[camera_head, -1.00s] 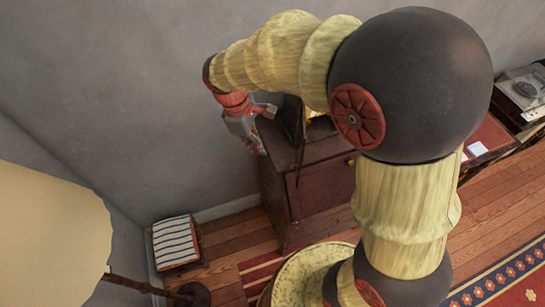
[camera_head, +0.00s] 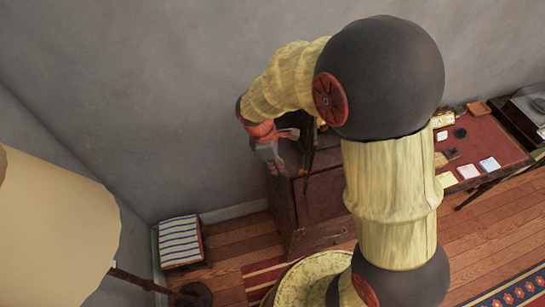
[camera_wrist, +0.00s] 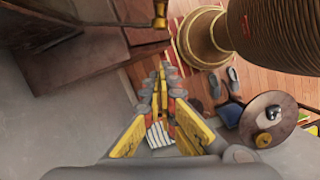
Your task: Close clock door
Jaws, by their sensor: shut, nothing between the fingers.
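A dark wooden cabinet (camera_head: 325,200) stands against the grey wall. On it, a thin dark upright panel (camera_head: 309,145), apparently the open clock door, shows edge-on. The rest of the clock is mostly hidden behind my arm. My gripper (camera_head: 277,166) points down just left of this panel, near the cabinet's left edge; I cannot tell if it touches anything. In the wrist view my gripper (camera_wrist: 164,72) has its fingers together, with nothing between them. Brown woodwork (camera_wrist: 75,60) fills the upper left there, with a small gold part (camera_wrist: 160,17) at the top.
A striped stool (camera_head: 180,241) sits on the floor near the wall corner. A lamp with a cream shade (camera_head: 55,225) stands at the left. A red-topped desk (camera_head: 490,150) with small items is at the right. Open wall space lies left of my gripper.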

